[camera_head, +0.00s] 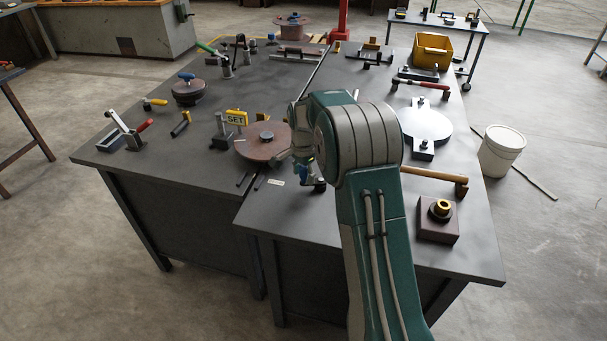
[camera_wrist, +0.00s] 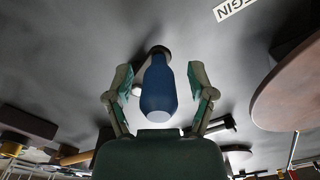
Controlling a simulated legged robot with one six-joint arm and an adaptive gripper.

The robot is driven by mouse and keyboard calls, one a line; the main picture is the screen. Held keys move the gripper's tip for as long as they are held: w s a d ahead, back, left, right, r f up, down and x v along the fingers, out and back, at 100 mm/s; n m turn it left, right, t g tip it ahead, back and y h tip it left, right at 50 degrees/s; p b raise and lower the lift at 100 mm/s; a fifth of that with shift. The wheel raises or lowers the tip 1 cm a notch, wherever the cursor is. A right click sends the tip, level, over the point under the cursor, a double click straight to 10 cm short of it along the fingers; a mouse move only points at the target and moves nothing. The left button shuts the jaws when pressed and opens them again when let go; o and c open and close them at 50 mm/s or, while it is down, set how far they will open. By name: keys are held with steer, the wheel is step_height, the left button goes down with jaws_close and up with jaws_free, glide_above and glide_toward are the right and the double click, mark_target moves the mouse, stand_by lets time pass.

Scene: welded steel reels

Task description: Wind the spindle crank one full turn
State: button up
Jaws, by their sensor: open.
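A blue rounded handle (camera_wrist: 158,92) is in the middle of the wrist view, with a dark round end (camera_wrist: 155,55) behind it. It also shows small and partly covered in the head view (camera_head: 304,173), beside the brown disc. My gripper (camera_wrist: 159,74) is open, with one finger on each side of the blue handle. A gap shows between each finger and the handle. The brown round disc (camera_head: 256,149) lies left of my gripper in the head view; its rim shows at the right of the wrist view (camera_wrist: 293,95). My arm hides the disc's right edge and most of the gripper there.
A hammer with a wooden handle (camera_head: 425,174) and a brown block with a brass ring (camera_head: 438,222) lie right of my arm. A grey disc (camera_head: 425,124) is farther back. The table's front left is mostly clear.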

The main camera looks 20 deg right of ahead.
jaws_close()
steer(key=shift+s+n, duration=0.15)
steer(key=shift+n, duration=0.15)
stand_by(0.7)
steer(key=n, duration=0.1)
steer(key=s+n, duration=0.1)
steer(key=n, duration=0.1)
steer(key=shift+s, duration=0.3)
steer(key=n, duration=0.1)
steer(key=s+n, duration=0.1)
steer(key=n, duration=0.2)
steer(key=shift+s+d, duration=0.2)
steer(key=shift+s, duration=0.05)
steer(key=n, duration=0.1)
steer(key=s+n, duration=0.1)
steer(key=n, duration=0.1)
steer(key=d+n, duration=0.1)
steer(key=shift+s+d, duration=0.1)
steer(key=shift+s, duration=0.15)
steer(key=shift+s+d+n, duration=0.15)
steer(key=shift+d+n, duration=0.15)
steer(key=shift+n, duration=0.6)
steer(key=shift+s+d+n, duration=0.15)
steer(key=shift+d+n, duration=0.1)
steer(key=shift+n, duration=0.65)
